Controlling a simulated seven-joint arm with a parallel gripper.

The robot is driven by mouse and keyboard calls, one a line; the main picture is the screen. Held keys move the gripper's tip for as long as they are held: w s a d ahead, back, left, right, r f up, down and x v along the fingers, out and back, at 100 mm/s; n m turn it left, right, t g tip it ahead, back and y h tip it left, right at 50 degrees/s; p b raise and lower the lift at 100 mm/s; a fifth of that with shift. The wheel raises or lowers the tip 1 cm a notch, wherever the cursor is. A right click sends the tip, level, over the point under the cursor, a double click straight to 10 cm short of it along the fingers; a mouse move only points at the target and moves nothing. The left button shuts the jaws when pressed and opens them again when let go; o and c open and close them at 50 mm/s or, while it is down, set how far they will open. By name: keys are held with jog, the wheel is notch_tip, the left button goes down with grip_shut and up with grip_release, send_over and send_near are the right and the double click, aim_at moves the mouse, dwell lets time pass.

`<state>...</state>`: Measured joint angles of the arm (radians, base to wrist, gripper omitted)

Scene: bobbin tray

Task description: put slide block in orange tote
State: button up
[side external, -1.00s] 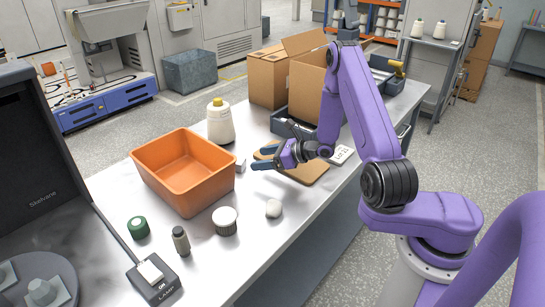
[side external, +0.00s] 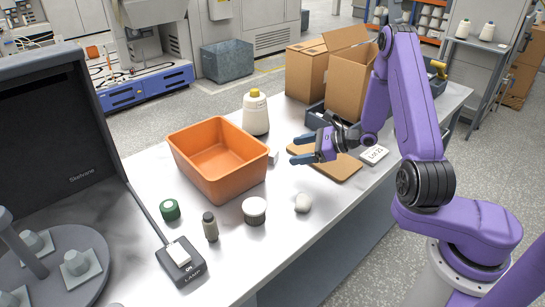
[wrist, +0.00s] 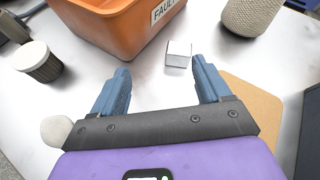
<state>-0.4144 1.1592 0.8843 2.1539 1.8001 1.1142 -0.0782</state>
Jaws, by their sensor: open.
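The slide block is probably the small silver-white block (wrist: 178,54) on the table, close to the orange tote. My gripper (side external: 296,149) is open and empty, to the right of the block. In the wrist view the block lies just beyond my fingertips (wrist: 160,66), nearer the right finger, and apart from both.
A yarn cone (side external: 255,114) stands behind the block. A white-topped jar (side external: 254,211), a pale rounded lump (side external: 302,203), a grey bottle (side external: 210,227) and a green roll (side external: 170,210) stand in front. A brown board (side external: 335,168) lies under my gripper. Cardboard boxes (side external: 350,82) stand behind.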

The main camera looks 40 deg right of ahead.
jog(key=a+r+n+g+y, duration=0.25)
jog(key=a+n+g, duration=0.2)
jog(key=n, duration=0.85)
jog(key=n+g+h, duration=0.3)
jog(key=n+h, duration=0.4)
jog(key=n, duration=1.2)
send_near(273, 152)
jog(key=shift+t, duration=0.25)
jog(key=x, duration=0.9)
jog(key=shift+s+a+f, duration=0.1)
jog(key=shift+s+f, duration=0.1)
jog(key=shift+f, duration=0.05)
jog(key=c, duration=1.2)
jog(key=shift+r, duration=0.1)
jog(key=shift+c, duration=0.2)
